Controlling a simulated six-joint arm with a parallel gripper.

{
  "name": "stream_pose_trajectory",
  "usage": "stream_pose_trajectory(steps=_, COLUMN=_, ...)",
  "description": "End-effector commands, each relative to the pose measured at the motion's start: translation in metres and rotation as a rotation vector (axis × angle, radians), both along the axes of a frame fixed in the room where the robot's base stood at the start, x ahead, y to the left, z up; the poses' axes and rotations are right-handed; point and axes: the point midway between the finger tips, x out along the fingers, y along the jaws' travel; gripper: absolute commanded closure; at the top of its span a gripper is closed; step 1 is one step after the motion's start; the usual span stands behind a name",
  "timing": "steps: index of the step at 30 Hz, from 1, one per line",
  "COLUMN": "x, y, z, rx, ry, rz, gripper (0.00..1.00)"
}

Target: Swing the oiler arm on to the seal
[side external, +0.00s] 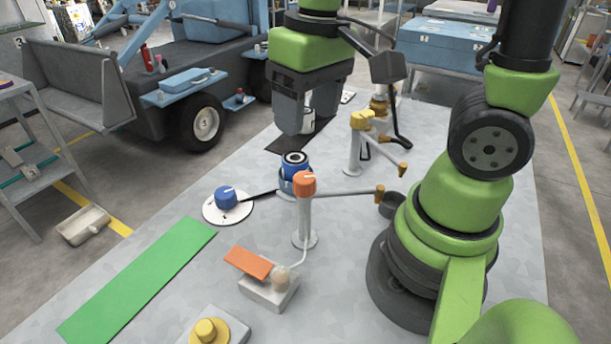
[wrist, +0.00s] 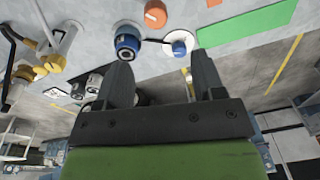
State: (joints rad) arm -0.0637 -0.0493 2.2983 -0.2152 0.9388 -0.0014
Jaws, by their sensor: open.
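Two posts carry swing arms, and I cannot tell which the task means. The orange-topped post (side external: 304,184) has an arm pointing right, ending in a brass tip (side external: 380,193) near a dark cup (side external: 391,205). The yellow-topped post (side external: 361,122) behind it has an arm reaching right and forward; it also shows in the wrist view (wrist: 62,45). A blue-ringed cylinder with a dark top (side external: 294,162), perhaps the seal, stands behind the orange post and in the wrist view (wrist: 128,42). My gripper (side external: 308,122) is open, pointing down behind the blue-ringed cylinder, apart from both posts.
A blue knob on a white dial (side external: 227,199) sits left of the cylinder. An orange flap on a pale block (side external: 250,262), a yellow knob (side external: 206,329) and a flat green strip (side external: 140,285) are at the front. White cylindrical parts stand on a dark mat by my gripper.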

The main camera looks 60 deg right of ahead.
Motion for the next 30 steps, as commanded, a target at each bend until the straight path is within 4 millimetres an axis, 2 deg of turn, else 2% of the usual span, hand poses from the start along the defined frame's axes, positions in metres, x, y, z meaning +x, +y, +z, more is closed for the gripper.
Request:
stream_pose_trajectory(steps=3, x=0.004, y=-0.001, z=-0.014, rx=-0.023, ry=0.068, rz=0.024, gripper=0.37)
stream_pose_trajectory(steps=11, x=0.005, y=-0.001, z=-0.033, rx=-0.031, ry=0.093, rz=0.033, gripper=0.37)
stream_pose_trajectory(steps=21, x=0.004, y=-0.001, z=-0.088, rx=-0.030, ry=0.095, rz=0.032, gripper=0.37)
stream_pose_trajectory(steps=30, x=0.005, y=-0.001, z=-0.115, rx=-0.029, ry=0.087, rz=0.030, gripper=0.37)
